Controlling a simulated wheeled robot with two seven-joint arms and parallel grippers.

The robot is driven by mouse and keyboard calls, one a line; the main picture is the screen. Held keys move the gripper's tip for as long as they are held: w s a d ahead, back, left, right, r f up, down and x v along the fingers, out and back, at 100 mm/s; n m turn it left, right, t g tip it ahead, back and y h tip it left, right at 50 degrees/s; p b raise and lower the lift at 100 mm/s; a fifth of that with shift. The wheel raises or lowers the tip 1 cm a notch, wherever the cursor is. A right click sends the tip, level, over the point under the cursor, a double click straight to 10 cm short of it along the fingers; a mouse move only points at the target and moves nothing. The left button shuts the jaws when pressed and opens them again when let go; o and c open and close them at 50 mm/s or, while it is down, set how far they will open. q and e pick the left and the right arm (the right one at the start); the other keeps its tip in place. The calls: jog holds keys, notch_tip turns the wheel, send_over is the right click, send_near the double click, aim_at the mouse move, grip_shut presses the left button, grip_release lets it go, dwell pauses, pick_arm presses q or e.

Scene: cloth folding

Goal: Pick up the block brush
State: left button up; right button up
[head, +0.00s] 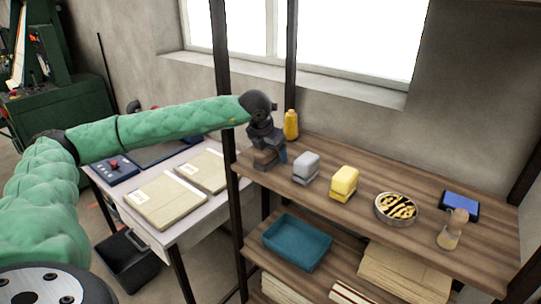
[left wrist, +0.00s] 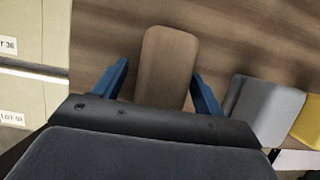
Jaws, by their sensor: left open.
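The block brush (left wrist: 166,58) has a rounded brown wooden back and lies on the wooden shelf top. It also shows in the head view (head: 265,159), at the shelf's left end, partly hidden by my gripper. My left gripper (head: 273,154) is directly over it, pointing down. In the left wrist view my left gripper (left wrist: 160,72) is open, with one blue finger on each side of the brush and a visible gap on both sides. The brush's near end is hidden behind the gripper body. My right gripper is not in view.
A dark shelf post (head: 222,70) stands close to my arm.

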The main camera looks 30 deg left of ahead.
pick_arm(q)
jog(key=shift+f+b, duration=0.15)
jog(key=shift+b, duration=0.15)
dwell(0.4)
jog(key=c, duration=1.2)
